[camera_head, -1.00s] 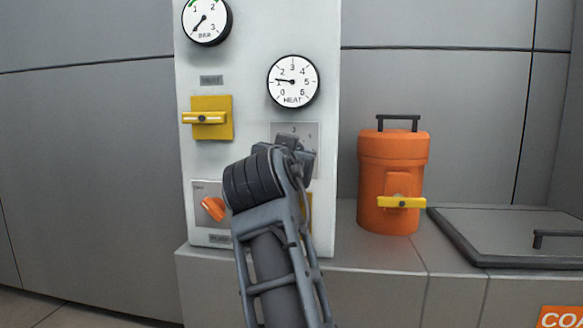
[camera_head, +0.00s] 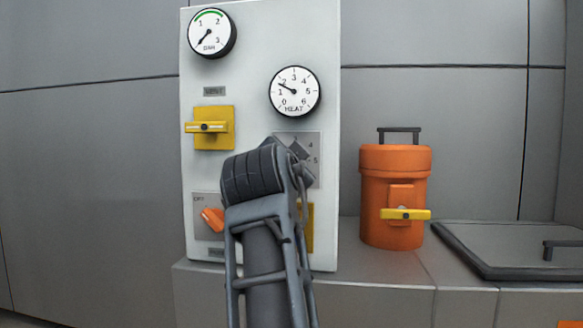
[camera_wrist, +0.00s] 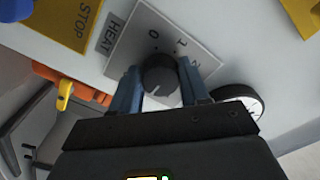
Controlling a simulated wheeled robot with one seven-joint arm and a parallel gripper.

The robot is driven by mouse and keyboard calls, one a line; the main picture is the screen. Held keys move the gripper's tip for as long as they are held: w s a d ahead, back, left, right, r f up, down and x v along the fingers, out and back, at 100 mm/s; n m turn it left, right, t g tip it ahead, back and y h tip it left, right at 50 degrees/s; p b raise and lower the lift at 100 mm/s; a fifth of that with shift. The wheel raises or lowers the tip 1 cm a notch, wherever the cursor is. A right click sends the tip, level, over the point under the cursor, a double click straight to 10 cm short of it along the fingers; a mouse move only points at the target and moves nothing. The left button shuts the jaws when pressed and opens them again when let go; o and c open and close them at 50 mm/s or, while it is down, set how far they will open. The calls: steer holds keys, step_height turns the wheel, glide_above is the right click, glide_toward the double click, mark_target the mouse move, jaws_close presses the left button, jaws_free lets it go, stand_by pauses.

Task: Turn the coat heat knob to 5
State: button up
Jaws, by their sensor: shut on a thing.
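The dark round heat knob (camera_wrist: 160,76) sits on a grey plate (camera_wrist: 121,55) marked 0, 1 and 2 in the wrist view, beside a HEAT label (camera_wrist: 113,34). A white mark shows on the knob's lower part in that view. My gripper (camera_wrist: 159,68) is shut on the knob, one blue finger on each side. In the head view my arm hides most of the knob; the plate (camera_head: 314,172) shows 4 and 5. The HEAT gauge (camera_head: 294,106) needle points close to 2.
A BAR gauge (camera_head: 212,52), a yellow handle (camera_head: 205,127) and an orange switch (camera_head: 213,219) are on the panel at left. An orange canister (camera_head: 395,165) and a dark-rimmed lid (camera_head: 510,240) are at right on the grey counter.

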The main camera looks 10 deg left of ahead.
steer(key=shift+f, duration=0.15)
steer(key=o, duration=1.1)
steer(key=shift+c, duration=0.2)
steer(key=s+p, duration=0.1)
steer(key=s, duration=0.6)
steer(key=shift+s+a, duration=0.15)
steer(key=shift+s, duration=0.25)
